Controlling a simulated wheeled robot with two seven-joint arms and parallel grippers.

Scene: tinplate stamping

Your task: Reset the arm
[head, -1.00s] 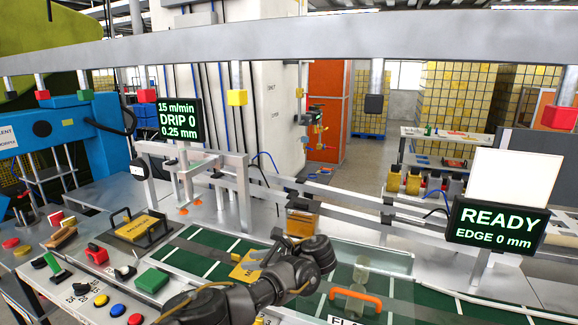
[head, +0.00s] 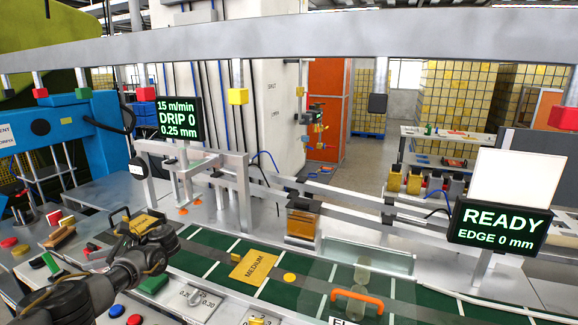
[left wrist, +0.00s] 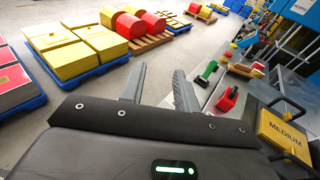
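My left arm enters the head view from the lower left, and its dark wrist end (head: 150,257) hangs over the bench controls at the left of the green conveyor (head: 215,268). In the left wrist view the two fingers of my left gripper (left wrist: 158,78) stand apart with nothing between them. Floor and pallets show beyond the fingers. My right gripper is in neither view.
A yellow MEDIUM plate (head: 253,267) and a yellow disc (head: 290,277) lie on the conveyor. A handled MEDIUM block (left wrist: 285,133) stands near the left gripper. An orange handle (head: 357,297) tops a clear cover. Pallets of yellow boxes (left wrist: 75,45) stand on the floor.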

